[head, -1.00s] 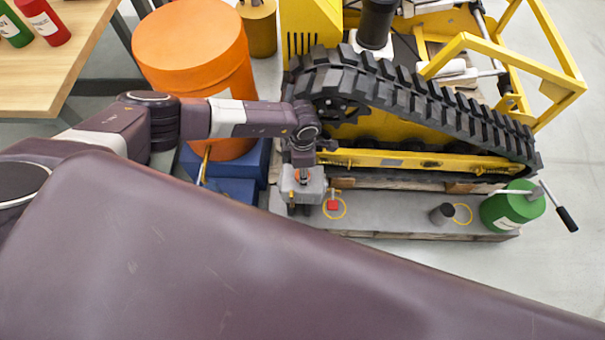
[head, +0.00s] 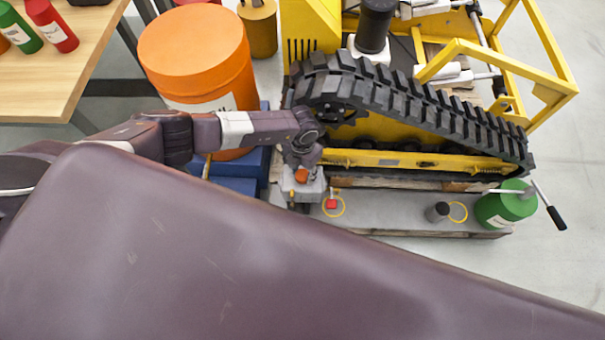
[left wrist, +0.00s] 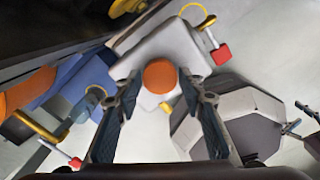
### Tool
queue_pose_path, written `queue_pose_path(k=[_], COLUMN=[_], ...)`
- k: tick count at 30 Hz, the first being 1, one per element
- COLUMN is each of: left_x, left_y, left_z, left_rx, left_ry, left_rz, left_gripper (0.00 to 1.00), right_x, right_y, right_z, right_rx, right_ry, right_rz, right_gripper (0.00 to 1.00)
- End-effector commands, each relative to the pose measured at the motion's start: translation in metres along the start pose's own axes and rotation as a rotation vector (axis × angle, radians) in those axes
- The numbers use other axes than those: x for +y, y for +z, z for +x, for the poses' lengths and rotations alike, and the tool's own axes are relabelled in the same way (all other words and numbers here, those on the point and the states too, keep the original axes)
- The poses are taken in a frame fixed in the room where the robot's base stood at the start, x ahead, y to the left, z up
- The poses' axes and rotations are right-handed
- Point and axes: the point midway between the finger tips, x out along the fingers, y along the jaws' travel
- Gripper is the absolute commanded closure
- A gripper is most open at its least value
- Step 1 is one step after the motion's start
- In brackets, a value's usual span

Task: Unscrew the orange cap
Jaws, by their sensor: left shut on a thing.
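The round orange cap (head: 301,175) sits on top of a grey-white container (head: 312,189) at the left end of the grey pallet. In the left wrist view the cap (left wrist: 160,76) lies between the two dark fingers, above the pale container body (left wrist: 172,43). My left gripper (left wrist: 160,83) is shut on the cap from above. In the head view its fingers are mostly hidden by my wrist. My right gripper is not in view.
A yellow machine with a black track (head: 420,108) stands right behind the container. A red tag with a yellow ring (head: 331,204), a dark cylinder (head: 437,212) and a green can (head: 506,205) are to the right. A large orange drum (head: 195,50) and blue boxes (head: 233,185) are left.

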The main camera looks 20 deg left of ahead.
Motion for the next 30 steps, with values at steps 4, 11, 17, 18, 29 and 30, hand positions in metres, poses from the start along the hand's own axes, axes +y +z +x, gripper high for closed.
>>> queue_pose_path(k=[4, 11, 17, 18, 29, 30], left_x=[0.0, 0.0, 0.0, 0.0, 0.0, 0.0], left_y=[-0.001, -0.001, 0.0, 0.0, 0.0, 0.0], left_z=[-0.004, -0.003, 0.0, 0.0, -0.004, -0.004], left_rx=[0.001, 0.002, -0.001, -0.001, 0.0, 0.0], left_ry=[0.0, 0.0, -0.001, -0.001, -0.001, 0.0], left_rz=[-0.246, -0.613, -0.731, -0.732, -0.899, -0.969], left_gripper=[0.84, 0.84, 0.84, 0.84, 0.84, 0.84], right_x=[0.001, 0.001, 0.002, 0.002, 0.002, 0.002], right_y=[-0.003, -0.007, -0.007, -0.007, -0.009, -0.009], right_z=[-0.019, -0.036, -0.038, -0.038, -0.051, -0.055], right_rx=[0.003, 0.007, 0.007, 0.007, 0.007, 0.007], right_ry=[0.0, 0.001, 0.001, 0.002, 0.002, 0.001], right_rz=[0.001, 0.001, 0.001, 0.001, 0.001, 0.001], right_gripper=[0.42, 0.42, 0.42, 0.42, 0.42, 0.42])
